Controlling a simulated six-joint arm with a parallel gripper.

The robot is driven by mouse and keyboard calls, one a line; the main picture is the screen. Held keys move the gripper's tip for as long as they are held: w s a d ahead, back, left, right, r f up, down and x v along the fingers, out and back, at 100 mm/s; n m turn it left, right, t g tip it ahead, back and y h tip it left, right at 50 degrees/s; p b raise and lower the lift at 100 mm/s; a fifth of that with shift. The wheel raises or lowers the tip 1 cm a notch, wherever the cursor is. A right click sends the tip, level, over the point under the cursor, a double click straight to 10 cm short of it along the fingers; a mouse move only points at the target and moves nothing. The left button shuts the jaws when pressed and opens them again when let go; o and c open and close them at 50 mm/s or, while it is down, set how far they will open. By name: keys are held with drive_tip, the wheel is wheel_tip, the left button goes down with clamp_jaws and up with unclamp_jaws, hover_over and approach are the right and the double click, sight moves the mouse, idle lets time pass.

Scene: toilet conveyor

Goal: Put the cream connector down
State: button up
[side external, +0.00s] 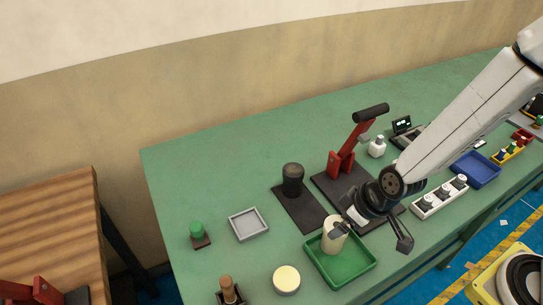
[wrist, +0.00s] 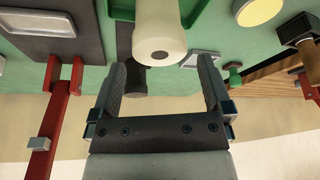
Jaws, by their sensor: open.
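The cream connector (side external: 331,241) is a pale cylinder standing upright in the green tray (side external: 342,279) in the side view. In the wrist view the cream connector (wrist: 160,30) shows its end with a small dark hole, just beyond and between the fingertips. My gripper (side external: 372,236) is open, with one finger overlapping the connector's upper part in the side view. In the wrist view the two fingers of my gripper (wrist: 162,64) are spread wide, with nothing between them. Whether a finger touches the connector cannot be told. Part of the tray (wrist: 192,12) shows beside the connector.
A red-handled press (side external: 345,150) stands behind the tray. A black cylinder (side external: 292,180) on a dark plate, a grey square tray (side external: 248,224) and a round cream-topped piece (side external: 286,279) are nearby at left. A white block with knobs (side external: 440,198) is at right.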

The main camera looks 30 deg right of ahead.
drive_tip(key=shift+d, duration=0.1)
drive_tip(key=s+d+r+m+h, duration=0.1)
drive_tip(key=d+r+m, duration=0.1)
drive_tip(key=d, duration=0.5)
drive_tip(key=s+d+r+m+g, duration=0.1)
drive_tip(key=d+r, duration=0.3)
drive_tip(key=d, duration=0.4)
drive_tip(key=shift+m+g+h, duration=0.3)
drive_tip(key=shift+m+h, duration=0.1)
drive_tip(key=shift+m, duration=0.4)
drive_tip(key=shift+a, duration=0.1)
